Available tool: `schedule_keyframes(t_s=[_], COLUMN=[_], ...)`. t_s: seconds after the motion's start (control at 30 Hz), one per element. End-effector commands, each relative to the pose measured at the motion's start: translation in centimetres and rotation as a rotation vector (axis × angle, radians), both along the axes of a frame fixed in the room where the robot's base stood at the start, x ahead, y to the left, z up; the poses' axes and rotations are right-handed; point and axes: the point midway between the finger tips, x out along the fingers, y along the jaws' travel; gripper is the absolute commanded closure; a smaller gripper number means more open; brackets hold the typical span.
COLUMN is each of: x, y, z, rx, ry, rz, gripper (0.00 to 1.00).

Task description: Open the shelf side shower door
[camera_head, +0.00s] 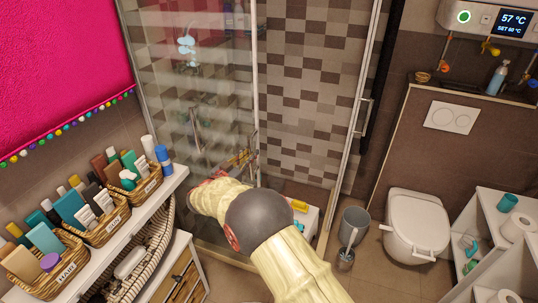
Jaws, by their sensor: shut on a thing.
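The shelf side shower door (215,85) is the clear glass panel on the left, with an upright metal edge (254,80). My gripper (244,160) is at the lower part of this edge, shut on what looks like the door's handle; my own arm and reflections in the glass partly hide the grip. To the right of the edge, the tiled shower wall (310,90) shows without glass glare. The other shower door (352,130), with an upright handle (362,117), stands at the right of this space.
A white shelf (125,215) with wicker baskets (112,222) of bottles stands close on the left, with wicker drawers (180,279) below. A grey bin (353,224), toilet (416,225) and white shelving (492,240) are on the right. Some floor (385,275) is clear.

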Motion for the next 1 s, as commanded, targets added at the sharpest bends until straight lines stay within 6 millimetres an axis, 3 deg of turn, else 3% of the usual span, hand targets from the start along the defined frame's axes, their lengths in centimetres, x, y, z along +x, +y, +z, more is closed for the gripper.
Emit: schedule_keyframes(t_s=[0.1, 0.3, 0.77, 0.8, 1.0], x=[0.5, 1.0, 1.1, 1.1, 1.2], y=[1.9, 3.4, 3.7, 3.7, 3.7], z=[0.0, -0.1, -0.1, -0.1, -0.1], rx=[0.0, -0.001, 0.0, 0.0, 0.0], ry=[0.001, 0.002, 0.001, 0.001, 0.001], rz=[0.002, 0.002, 0.001, 0.001, 0.0], gripper=[1.0, 1.0, 1.0, 0.85, 0.73])
